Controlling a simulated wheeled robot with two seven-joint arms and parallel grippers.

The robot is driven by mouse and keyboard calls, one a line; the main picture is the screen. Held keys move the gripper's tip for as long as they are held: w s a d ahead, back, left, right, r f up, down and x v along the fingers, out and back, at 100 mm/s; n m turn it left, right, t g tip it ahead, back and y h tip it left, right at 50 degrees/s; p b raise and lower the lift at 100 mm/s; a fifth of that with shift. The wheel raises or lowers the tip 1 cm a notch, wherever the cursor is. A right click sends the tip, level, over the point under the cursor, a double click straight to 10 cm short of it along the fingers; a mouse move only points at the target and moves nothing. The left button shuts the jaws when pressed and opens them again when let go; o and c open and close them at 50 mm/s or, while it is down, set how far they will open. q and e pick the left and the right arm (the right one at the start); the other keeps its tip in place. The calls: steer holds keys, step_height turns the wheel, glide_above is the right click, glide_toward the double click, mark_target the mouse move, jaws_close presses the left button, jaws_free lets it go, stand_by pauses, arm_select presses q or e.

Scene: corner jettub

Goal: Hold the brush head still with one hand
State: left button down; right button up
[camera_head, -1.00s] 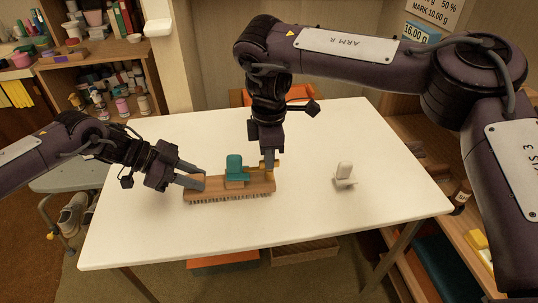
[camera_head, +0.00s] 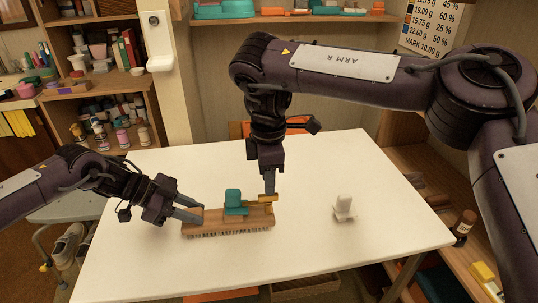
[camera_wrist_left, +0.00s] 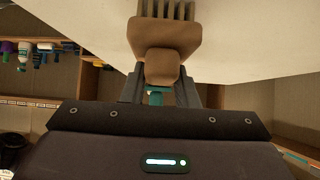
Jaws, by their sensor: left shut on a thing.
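The brush head (camera_head: 228,229), a long wooden block with dark bristles underneath, lies on the white table (camera_head: 330,250). My left gripper (camera_head: 193,211) is shut on its left end. In the left wrist view the brush head's end (camera_wrist_left: 163,65) sits between the two fingers, with bristles beyond. A teal piece (camera_head: 233,202) stands on top of the block, beside a yellow-brown part (camera_head: 262,198). My right gripper (camera_head: 270,188) points straight down at that yellow-brown part, near the block's right end. Its fingers are seen edge-on, so their opening is unclear.
A small white object (camera_head: 344,208) stands on the table to the right. The rest of the tabletop is clear. Shelves (camera_head: 100,100) with jars stand at the back left, and a wooden shelf unit (camera_head: 455,235) is at the right.

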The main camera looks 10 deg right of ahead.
arm_select(q)
steer(key=shift+s+a+f, duration=0.1)
steer(key=shift+a+f, duration=0.05)
steer(key=shift+f, duration=0.2)
arm_select(e)
step_height(320, 180, up, 8)
arm_select(q)
steer(key=c, duration=1.1)
jaws_free()
steer(key=shift+o, duration=0.2)
steer(key=shift+r, duration=0.1)
